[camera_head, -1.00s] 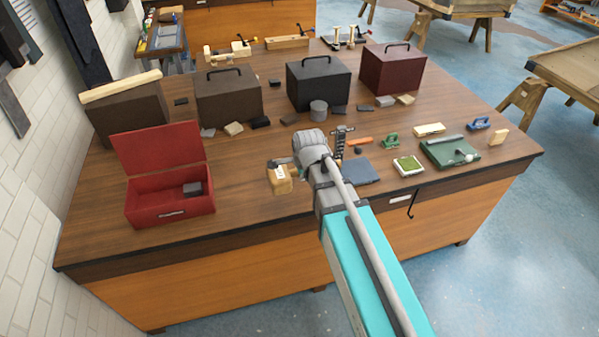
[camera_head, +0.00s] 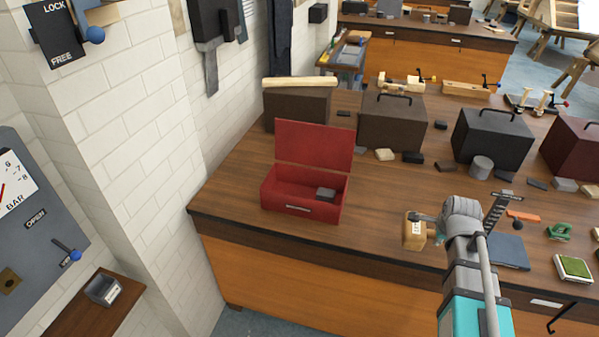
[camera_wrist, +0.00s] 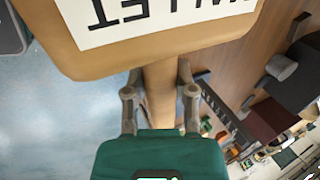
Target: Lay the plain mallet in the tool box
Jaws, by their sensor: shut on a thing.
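The mallet (camera_head: 414,231) has a light wooden head with a white label, and it hangs at the end of my arm over the bench's front part. My gripper (camera_wrist: 160,92) is shut on the mallet's handle, with a finger on each side of it. In the wrist view the mallet head (camera_wrist: 60,45) fills the top, with part of its label lettering readable upside down. The red tool box (camera_head: 272,206) stands open on the bench to the left of the mallet, lid up at the back. A small dark grey block (camera_head: 325,194) lies inside it, on the right.
Dark cases with handles (camera_head: 392,124) stand along the back of the bench (camera_head: 235,187), with small blocks in front of them. A blue-grey plate (camera_head: 507,251) and a green-topped block (camera_head: 573,268) lie at right. Bare bench top lies between box and mallet.

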